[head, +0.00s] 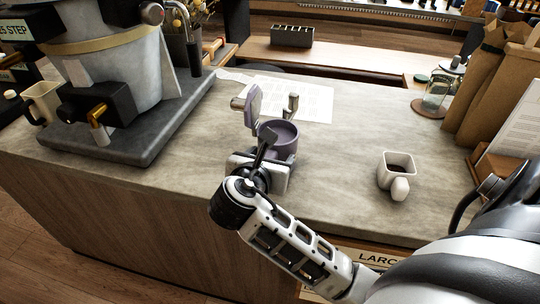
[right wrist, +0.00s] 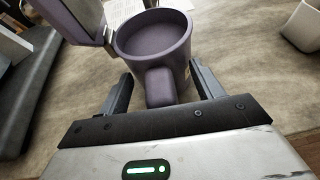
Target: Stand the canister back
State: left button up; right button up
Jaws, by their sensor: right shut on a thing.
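The purple canister (head: 284,136) is in front of me over the counter, its round mouth facing up and its lid (head: 252,106) swung open at the left. A metal clasp (head: 292,103) sticks up behind it. In the right wrist view the canister (right wrist: 160,45) fills the space between the fingers, with a purple block-like part toward me. My right gripper (head: 272,156) is shut on the canister from the near side. I cannot tell whether the canister's base touches the counter; the gripper hides it. My left gripper is not in view.
A white mug (head: 397,172) with dark contents stands to the right. A large dispenser (head: 115,65) on a dark tray is at the left. A paper sheet (head: 305,100) lies behind the canister. A glass jar (head: 437,92) and paper bags (head: 500,85) are at the right back.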

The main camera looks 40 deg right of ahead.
jog(key=shift+f, duration=0.15)
jog(key=o, duration=1.6)
jog(key=shift+v, duration=3.75)
